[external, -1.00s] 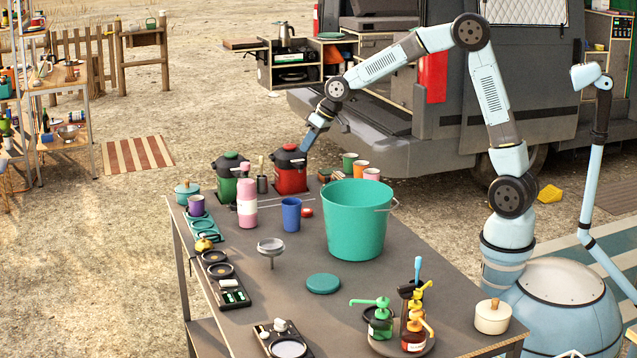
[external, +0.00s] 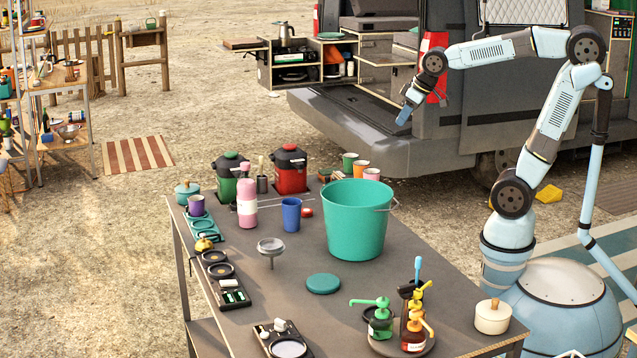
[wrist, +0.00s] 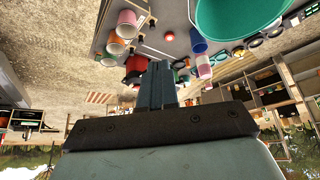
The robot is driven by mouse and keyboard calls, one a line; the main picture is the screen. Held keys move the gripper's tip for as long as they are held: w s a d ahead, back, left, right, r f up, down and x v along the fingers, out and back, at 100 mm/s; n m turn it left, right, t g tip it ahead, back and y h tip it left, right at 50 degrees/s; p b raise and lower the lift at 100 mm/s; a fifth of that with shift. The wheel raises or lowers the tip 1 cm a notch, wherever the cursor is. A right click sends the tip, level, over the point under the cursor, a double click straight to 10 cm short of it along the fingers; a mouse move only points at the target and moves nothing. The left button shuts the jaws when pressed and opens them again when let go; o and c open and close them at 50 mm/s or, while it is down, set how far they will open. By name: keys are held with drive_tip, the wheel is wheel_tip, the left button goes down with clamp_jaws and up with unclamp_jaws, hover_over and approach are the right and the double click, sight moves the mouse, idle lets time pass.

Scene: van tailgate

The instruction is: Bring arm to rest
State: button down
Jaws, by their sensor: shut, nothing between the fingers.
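My gripper (external: 404,115) is shut and empty, pointing down and to the left in the external view. It hangs in the air in front of the van's rear, beyond the far right side of the table. My arm is raised and bent, with its forearm above and to the right of the table. In the wrist view the two fingers (wrist: 157,85) are pressed together with nothing between them. The picture there is turned over, with the table's things at the top.
The table (external: 300,325) carries a teal bucket (external: 354,225), a red canister (external: 290,175), a green canister (external: 229,183), several cups and pump bottles. The grey van (external: 375,140) stands behind my gripper, with an opened drawer unit (external: 263,65). Bare ground lies between table and van.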

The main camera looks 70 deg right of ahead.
drive_tip(key=s+d+f, duration=0.1)
drive_tip(key=s+d, duration=0.1)
drive_tip(key=s, duration=1.1)
drive_tip(key=shift+f, duration=0.4)
